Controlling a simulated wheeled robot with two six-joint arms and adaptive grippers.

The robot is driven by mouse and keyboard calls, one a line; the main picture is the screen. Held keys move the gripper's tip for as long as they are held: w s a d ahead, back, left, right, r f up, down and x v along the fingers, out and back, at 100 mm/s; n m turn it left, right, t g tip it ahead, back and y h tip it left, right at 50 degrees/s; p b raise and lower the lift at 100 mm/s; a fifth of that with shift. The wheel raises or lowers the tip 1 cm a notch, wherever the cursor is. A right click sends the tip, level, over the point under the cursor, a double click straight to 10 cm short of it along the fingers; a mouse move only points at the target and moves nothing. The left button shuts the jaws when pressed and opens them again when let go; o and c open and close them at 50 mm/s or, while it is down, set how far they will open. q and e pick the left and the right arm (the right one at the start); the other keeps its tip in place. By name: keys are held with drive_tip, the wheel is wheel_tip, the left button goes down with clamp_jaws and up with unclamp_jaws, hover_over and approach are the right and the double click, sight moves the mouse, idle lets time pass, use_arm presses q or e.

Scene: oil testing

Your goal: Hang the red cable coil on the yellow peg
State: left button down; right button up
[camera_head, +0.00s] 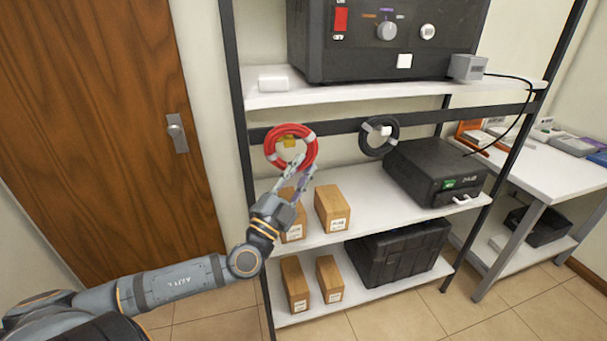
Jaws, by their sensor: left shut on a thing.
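The red cable coil (270,147) is in front of the shelf's dark crossbar, upright, with its ring facing me. My left gripper (299,166) comes up from below and is shut on the coil's lower right part. The yellow peg (289,141) shows through the coil's opening, in the upper part of the ring. I cannot tell whether the coil is around the peg or just in front of it. My right gripper is not in view.
A black coil (364,136) hangs on a white peg (383,130) to the right on the crossbar. Cardboard boxes (333,207) and a black device (436,172) stand on the middle shelf (372,216). A brown door (90,110) is left.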

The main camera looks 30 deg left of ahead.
use_arm(q)
drive_tip(key=shift+w+a, duration=0.6)
drive_tip(key=shift+a, duration=0.15)
drive_tip(key=shift+w+a+f+b, duration=0.45)
drive_tip(key=shift+a+f+b, duration=0.05)
drive_tip(key=shift+b, duration=0.05)
drive_tip(key=c, duration=1.1)
unclamp_jaws()
drive_tip(key=shift+o, duration=0.2)
